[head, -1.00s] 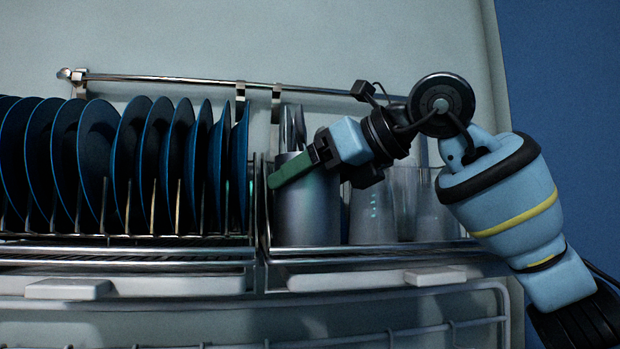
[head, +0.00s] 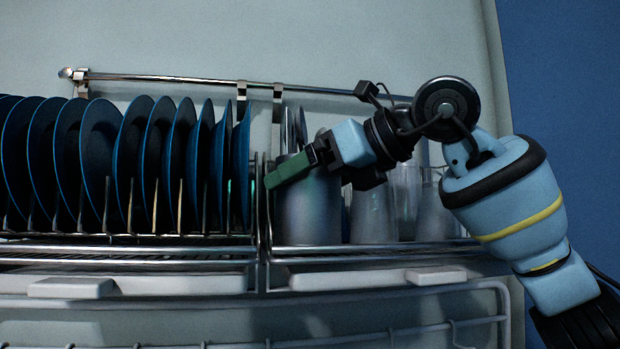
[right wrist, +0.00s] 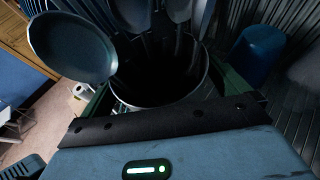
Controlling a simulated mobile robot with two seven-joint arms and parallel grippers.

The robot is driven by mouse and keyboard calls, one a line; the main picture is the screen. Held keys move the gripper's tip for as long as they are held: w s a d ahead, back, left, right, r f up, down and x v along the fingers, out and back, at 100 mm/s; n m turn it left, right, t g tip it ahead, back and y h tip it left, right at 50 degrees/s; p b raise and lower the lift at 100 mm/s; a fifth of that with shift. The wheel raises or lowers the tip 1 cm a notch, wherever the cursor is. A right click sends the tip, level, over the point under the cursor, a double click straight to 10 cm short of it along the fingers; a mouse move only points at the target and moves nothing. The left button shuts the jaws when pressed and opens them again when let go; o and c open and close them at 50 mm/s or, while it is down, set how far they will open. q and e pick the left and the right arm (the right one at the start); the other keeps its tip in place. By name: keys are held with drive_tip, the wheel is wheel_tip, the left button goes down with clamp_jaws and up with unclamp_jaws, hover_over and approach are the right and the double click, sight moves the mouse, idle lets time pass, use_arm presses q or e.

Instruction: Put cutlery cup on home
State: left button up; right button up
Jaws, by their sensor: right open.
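The cutlery cup (head: 308,215) is a grey metallic cylinder standing upright on the wire rack, with several utensils (head: 293,128) rising from it. It also shows in the right wrist view as a round dark rim (right wrist: 165,100), with utensil heads and handles above it. My right gripper (head: 290,170) is open at the upper part of the cup. Its green fingers show on both sides of the rim in the right wrist view; whether they touch the cup I cannot tell. My left gripper is not in view.
Several dark blue plates (head: 98,160) stand in a rack left of the cup, close beside it. Clear and grey glasses (head: 405,200) stand to its right, behind my arm. A metal rail (head: 180,80) runs along the wall above. The rack's front wires (head: 370,249) lie below the cup.

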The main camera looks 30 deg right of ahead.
drive_tip(key=shift+w+f+g, duration=0.3)
drive_tip(key=shift+w+f, duration=0.1)
drive_tip(key=shift+f, duration=0.05)
drive_tip(key=v, duration=1.3)
drive_tip(key=shift+a+r, duration=0.2)
drive_tip(key=shift+r, duration=0.05)
